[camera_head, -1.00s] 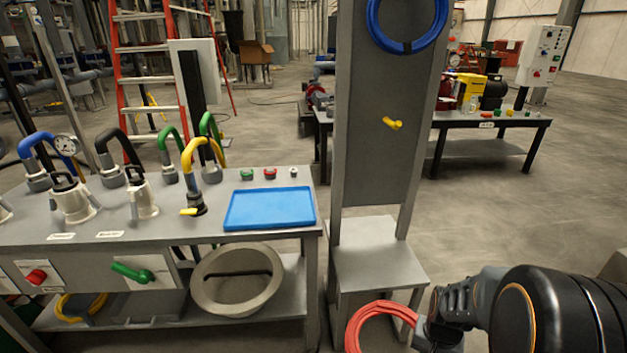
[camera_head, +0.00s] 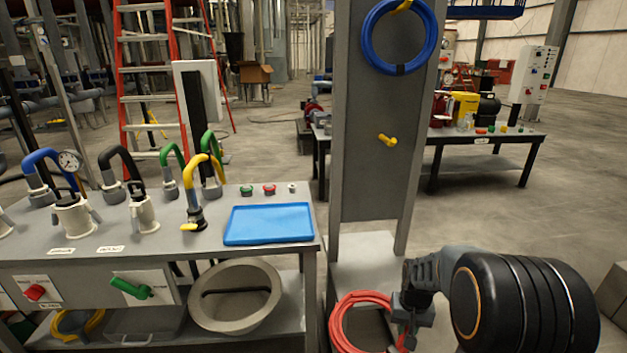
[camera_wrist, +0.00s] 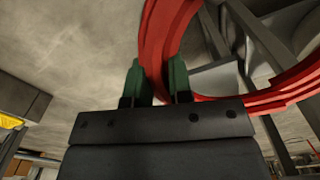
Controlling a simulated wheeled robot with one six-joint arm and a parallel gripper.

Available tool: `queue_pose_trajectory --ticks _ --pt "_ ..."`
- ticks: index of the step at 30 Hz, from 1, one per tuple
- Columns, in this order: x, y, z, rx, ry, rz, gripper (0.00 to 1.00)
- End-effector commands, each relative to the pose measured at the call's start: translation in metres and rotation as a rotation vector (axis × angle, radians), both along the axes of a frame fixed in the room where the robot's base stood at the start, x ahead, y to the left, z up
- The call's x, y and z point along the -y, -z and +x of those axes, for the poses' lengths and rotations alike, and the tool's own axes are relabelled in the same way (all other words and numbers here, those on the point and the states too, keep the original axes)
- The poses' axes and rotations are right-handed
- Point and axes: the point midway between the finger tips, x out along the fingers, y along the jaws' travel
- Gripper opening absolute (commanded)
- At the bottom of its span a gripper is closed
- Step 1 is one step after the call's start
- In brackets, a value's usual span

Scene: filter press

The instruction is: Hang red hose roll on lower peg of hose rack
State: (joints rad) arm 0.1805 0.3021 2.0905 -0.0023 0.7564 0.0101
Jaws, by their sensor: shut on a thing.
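The red hose roll (camera_head: 338,325) is at the bottom of the head view, in front of the base of the grey hose rack (camera_head: 376,130). My gripper (camera_head: 408,325) is shut on the right side of the roll. In the wrist view the red hose roll (camera_wrist: 172,30) passes between the two green fingers of my gripper (camera_wrist: 155,85). The yellow lower peg (camera_head: 387,140) is bare and stands above and to the right of the roll. A blue hose roll (camera_head: 369,45) hangs on the yellow upper peg (camera_head: 403,5).
The grey bench (camera_head: 150,262) stands left of the rack, with a blue tray (camera_head: 268,224), valves and coloured hoses on it. A round grey pan (camera_head: 236,315) is on its lower shelf. A dark table (camera_head: 480,140) stands behind on the right. The floor between is open.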

Motion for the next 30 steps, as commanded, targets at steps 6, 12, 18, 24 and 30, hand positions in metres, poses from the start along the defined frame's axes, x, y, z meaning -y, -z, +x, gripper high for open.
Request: queue_pose_trajectory --ticks 6,12,18,24,30 --pt "-0.039 0.014 0.035 -0.002 -0.121 0.000 0.00" --pt "-0.072 0.032 0.036 0.000 -0.200 0.000 0.00" --pt "-0.067 0.008 0.035 0.000 -0.189 0.001 0.00" --pt "-0.067 -0.016 0.033 -0.001 -0.189 0.000 0.00" --pt "-0.067 -0.055 0.030 -0.001 -0.189 0.000 0.00"
